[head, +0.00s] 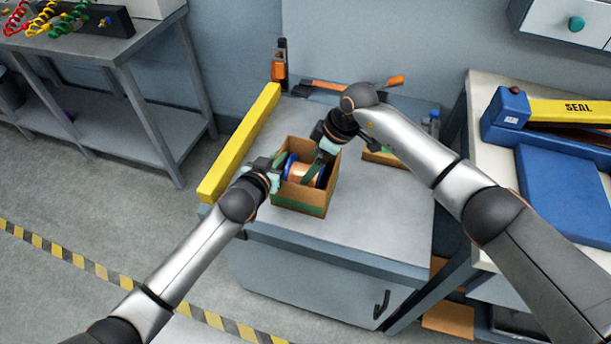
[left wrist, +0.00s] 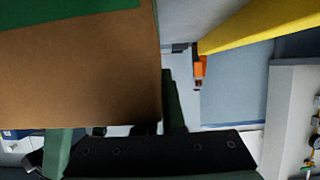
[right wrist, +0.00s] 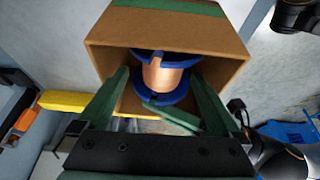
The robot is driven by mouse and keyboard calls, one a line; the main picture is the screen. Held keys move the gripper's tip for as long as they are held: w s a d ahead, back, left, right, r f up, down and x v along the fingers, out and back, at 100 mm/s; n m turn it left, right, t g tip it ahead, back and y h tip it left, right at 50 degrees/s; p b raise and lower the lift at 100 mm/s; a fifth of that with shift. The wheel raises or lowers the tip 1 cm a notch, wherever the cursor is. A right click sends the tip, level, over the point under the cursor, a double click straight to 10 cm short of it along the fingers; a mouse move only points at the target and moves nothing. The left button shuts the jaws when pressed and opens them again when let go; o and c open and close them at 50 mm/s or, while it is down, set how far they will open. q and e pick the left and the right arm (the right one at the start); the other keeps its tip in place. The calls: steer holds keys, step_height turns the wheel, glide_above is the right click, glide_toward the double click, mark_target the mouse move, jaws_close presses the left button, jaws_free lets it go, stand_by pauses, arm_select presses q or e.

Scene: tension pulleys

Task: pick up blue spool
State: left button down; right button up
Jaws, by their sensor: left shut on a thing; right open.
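The blue spool (head: 303,170), with blue flanges and copper-coloured winding, lies inside an open cardboard box (head: 300,200) on the grey cabinet. In the right wrist view the spool (right wrist: 163,76) shows inside the box (right wrist: 165,32). My right gripper (head: 312,172) is open, its green fingers reaching into the box mouth on either side of the spool, with no clear contact. My left gripper (head: 277,164) is at the box's left side, shut on the box wall. In the left wrist view the brown cardboard (left wrist: 80,75) fills the upper left, and the spool is hidden.
A yellow bar (head: 238,145) lies along the cabinet's left edge. A side table with a blue case (head: 565,185) is at right. The cabinet top (head: 385,215) is clear right of the box.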

steer(key=x, duration=0.4)
steer(key=shift+s+d+f, duration=0.1)
steer(key=shift+s+d, duration=0.05)
steer(key=shift+s, duration=0.25)
steer(key=shift+x, duration=0.85)
steer(key=shift+w, duration=0.1)
jaws_close()
